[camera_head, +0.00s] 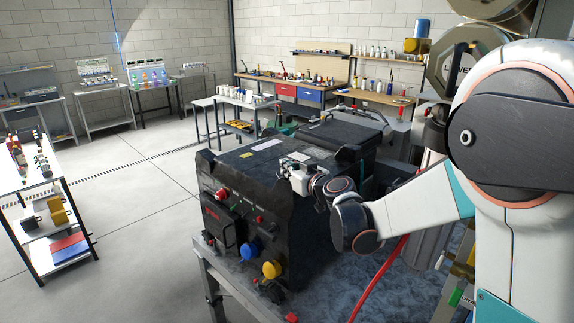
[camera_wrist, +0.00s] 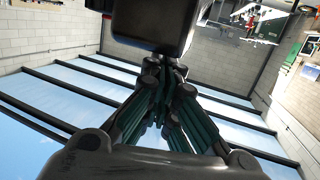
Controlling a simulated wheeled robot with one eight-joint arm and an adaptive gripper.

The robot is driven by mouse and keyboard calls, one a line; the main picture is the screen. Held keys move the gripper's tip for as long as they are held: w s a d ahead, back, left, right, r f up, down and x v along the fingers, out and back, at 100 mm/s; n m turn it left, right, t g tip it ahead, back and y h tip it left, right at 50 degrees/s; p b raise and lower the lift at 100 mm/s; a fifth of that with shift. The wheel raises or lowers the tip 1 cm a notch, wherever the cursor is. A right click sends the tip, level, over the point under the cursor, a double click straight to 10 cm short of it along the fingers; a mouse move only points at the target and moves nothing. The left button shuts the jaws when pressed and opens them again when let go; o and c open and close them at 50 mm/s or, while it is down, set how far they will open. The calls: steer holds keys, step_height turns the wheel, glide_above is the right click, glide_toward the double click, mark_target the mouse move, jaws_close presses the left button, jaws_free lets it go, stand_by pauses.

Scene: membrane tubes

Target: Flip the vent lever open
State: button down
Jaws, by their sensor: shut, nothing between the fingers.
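I cannot identify the vent lever with certainty. A dark upright handle (camera_head: 456,62) stands in front of a metal cylinder end (camera_head: 470,62) with partly hidden lettering at the upper right. A small green handle (camera_head: 455,298) shows low on the right, beside my arm. My gripper (camera_head: 288,168) is over the black machine case at the centre, away from both handles. In the wrist view my gripper's fingers (camera_wrist: 166,70) come together, shut and empty. A dark block (camera_wrist: 155,22) fills the top middle there; I cannot tell what it is.
The black machine case (camera_head: 262,185) sits on a bench (camera_head: 208,260) below my gripper. A red hose (camera_head: 378,278) runs beside it. Metal cylinders (camera_head: 495,8) and pipes crowd the right, partly behind my arm. Open floor (camera_head: 125,220) lies left, before a white shelf table (camera_head: 45,180).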

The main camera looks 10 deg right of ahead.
steer(key=s, duration=0.4)
steer(key=shift+s+d+r, duration=0.1)
steer(key=shift+s+r, duration=0.05)
steer(key=shift+r, duration=0.2)
steer(key=shift+d, duration=0.1)
